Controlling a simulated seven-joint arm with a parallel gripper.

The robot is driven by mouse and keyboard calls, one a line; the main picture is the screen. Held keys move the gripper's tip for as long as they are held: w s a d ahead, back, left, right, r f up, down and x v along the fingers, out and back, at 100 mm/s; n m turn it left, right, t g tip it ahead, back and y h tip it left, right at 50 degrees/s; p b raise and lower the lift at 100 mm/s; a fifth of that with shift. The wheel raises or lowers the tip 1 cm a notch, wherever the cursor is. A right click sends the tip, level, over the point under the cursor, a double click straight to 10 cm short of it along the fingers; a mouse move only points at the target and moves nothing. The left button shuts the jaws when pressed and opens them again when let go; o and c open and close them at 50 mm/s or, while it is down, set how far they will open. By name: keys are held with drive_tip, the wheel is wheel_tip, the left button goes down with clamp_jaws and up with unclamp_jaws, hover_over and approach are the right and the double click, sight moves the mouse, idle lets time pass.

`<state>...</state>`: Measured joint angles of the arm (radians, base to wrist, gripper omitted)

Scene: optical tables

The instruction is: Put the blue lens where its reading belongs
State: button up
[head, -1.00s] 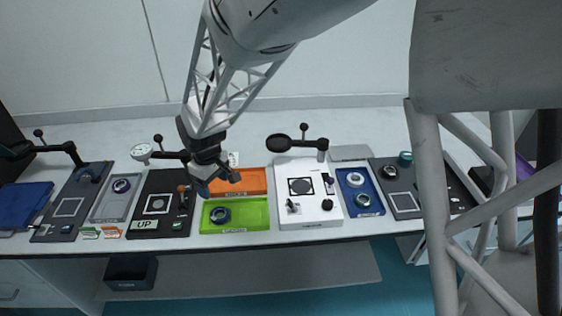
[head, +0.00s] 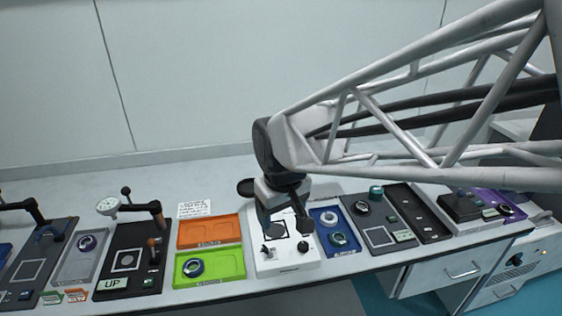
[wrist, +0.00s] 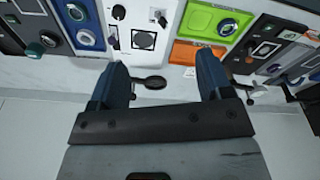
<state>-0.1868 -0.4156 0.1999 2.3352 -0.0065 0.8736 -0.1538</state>
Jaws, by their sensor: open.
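Several ring-shaped lenses lie in trays; I cannot tell for certain which is the blue lens. A dark blue ringed lens (head: 193,267) lies in the green tray (head: 228,270), also seen in the wrist view (wrist: 228,27). The blue tray (head: 318,214) holds a blue-purple ringed lens (head: 328,218) and a teal ringed lens (head: 338,239).
The orange tray (head: 210,231) is empty, behind the green tray. A printed card (head: 194,209) lies behind the orange tray. More dark instruments and a purple tray (head: 513,211) are at right.

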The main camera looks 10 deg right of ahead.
drive_tip(key=s+d+r+m, duration=0.2)
drive_tip(key=s+d+m, duration=0.2)
drive_tip(key=s+d, duration=0.4)
drive_tip(key=shift+s+r+t, duration=0.2)
drive_tip(key=shift+s+t, duration=0.2)
drive_tip(key=shift+s, duration=1.65)
drive_tip(key=shift+d, duration=0.1)
